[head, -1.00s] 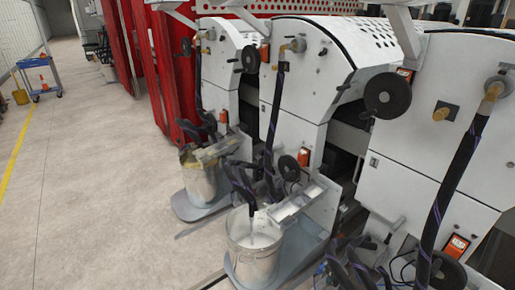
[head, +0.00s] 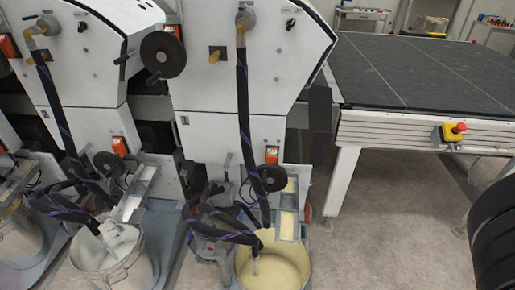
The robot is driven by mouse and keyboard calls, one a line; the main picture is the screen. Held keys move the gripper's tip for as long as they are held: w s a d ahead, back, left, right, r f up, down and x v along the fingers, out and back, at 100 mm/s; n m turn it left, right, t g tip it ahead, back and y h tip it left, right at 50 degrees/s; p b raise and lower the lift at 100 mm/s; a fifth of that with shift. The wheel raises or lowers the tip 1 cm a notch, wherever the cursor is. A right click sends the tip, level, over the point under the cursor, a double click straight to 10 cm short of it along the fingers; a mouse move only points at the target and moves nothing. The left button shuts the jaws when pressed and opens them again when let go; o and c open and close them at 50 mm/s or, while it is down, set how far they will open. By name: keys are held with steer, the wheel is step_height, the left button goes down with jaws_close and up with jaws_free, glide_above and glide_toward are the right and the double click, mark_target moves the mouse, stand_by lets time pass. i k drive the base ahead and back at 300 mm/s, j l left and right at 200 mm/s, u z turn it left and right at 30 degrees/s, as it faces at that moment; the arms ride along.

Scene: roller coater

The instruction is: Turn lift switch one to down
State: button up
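Two white coater units stand side by side in the head view. The right unit (head: 240,95) has a small black switch (head: 290,23) at its upper right. The left unit (head: 85,70) has a similar small black switch (head: 82,27). I cannot read labels, so I cannot tell which of these, if either, is lift switch one, or its position. My gripper is not in the picture.
A black handwheel (head: 163,55) juts out between the units. Black hoses and a bucket of pale yellow liquid (head: 272,262) stand below. A dark conveyor table (head: 410,70) with a red emergency button (head: 459,127) is at right. Open floor lies before it.

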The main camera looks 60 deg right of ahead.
mark_target(291, 24)
steer(key=z, duration=1.4)
